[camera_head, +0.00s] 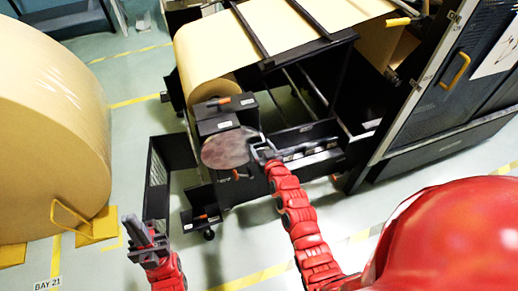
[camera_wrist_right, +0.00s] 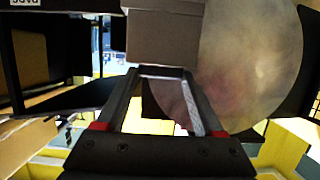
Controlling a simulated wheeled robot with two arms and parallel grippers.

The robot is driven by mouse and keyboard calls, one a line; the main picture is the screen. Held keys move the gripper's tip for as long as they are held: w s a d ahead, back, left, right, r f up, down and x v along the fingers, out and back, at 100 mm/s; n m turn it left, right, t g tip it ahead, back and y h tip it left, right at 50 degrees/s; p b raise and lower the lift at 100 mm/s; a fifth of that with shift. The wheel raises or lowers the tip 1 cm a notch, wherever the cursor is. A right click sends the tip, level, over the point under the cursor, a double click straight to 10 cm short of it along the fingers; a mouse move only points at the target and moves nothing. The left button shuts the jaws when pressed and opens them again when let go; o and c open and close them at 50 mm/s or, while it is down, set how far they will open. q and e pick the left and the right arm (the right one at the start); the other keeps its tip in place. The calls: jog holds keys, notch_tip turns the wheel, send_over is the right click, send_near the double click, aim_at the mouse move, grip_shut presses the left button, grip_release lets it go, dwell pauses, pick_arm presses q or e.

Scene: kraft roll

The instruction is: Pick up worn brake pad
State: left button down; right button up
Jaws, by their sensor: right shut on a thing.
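My right gripper (camera_head: 262,151) is at the right edge of a round, brownish-grey disc (camera_head: 227,148) on the roll stand. In the right wrist view its two fingers (camera_wrist_right: 165,74) slant inward and are shut on a thin grey piece, which I take to be the worn brake pad (camera_wrist_right: 164,71). The pad is small, and its outline is hard to separate from the fingertips. A grey-brown block (camera_wrist_right: 164,38) lies just beyond the tips, and the disc (camera_wrist_right: 250,62) fills the upper right. My left gripper (camera_head: 147,238) is low at the left, away from the stand; its opening is unclear.
A kraft roll (camera_head: 210,62) hangs in the stand. A huge roll (camera_head: 50,130) stands at the left. A dark cabinet (camera_head: 455,80) stands at the right. Open floor lies in front.

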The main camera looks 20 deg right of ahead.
jog(key=shift+c, duration=0.7)
jog(key=shift+r, duration=0.15)
